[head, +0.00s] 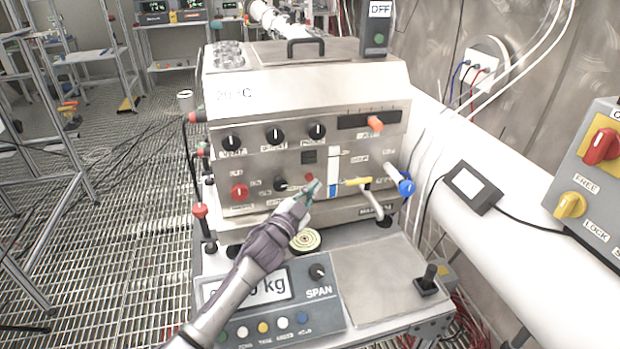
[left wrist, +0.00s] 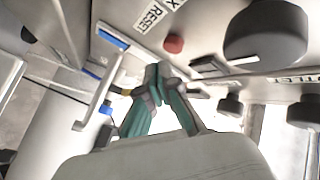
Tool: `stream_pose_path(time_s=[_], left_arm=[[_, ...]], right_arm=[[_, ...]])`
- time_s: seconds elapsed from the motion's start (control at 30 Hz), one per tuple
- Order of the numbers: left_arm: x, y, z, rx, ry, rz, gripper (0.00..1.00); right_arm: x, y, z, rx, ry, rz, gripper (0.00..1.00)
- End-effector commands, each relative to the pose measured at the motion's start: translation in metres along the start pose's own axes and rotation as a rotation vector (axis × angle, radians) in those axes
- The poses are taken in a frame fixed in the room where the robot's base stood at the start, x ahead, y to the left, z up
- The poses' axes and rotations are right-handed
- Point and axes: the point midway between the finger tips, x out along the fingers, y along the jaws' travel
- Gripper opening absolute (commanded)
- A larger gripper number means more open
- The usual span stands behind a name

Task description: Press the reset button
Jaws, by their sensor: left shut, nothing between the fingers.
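The reset button is a small red round button (head: 309,177) low on the front panel of the steel machine (head: 290,155). In the left wrist view the red button (left wrist: 174,43) sits beside a white label reading RESET (left wrist: 150,17). My left gripper (head: 313,189) is in front of the panel, just below and right of the button in the head view. In the left wrist view its teal fingertips (left wrist: 158,72) are shut together and empty, close to the button. A gap shows in the picture; I cannot tell the depth. My right gripper is not in view.
Black knobs (head: 274,133), a larger red knob (head: 239,192), a yellow-handled lever (head: 358,181) and a blue-ended valve (head: 406,187) surround the button. A scale panel (head: 270,300) stands below. A switch box (head: 590,180) is at the right.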

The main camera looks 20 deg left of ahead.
Motion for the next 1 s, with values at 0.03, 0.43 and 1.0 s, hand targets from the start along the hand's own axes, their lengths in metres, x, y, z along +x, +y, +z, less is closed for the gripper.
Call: stream_pose_path(time_s=[0.03,0.43,1.0], left_arm=[[-0.004,0.002,-0.005,-0.003,0.000,0.000,0.00],[-0.031,0.022,-0.024,-0.003,0.000,0.000,0.00],[-0.034,0.024,-0.025,-0.001,0.001,-0.001,0.00]], right_arm=[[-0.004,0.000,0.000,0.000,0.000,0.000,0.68],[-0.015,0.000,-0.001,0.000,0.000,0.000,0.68],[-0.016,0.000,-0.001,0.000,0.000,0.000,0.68]])
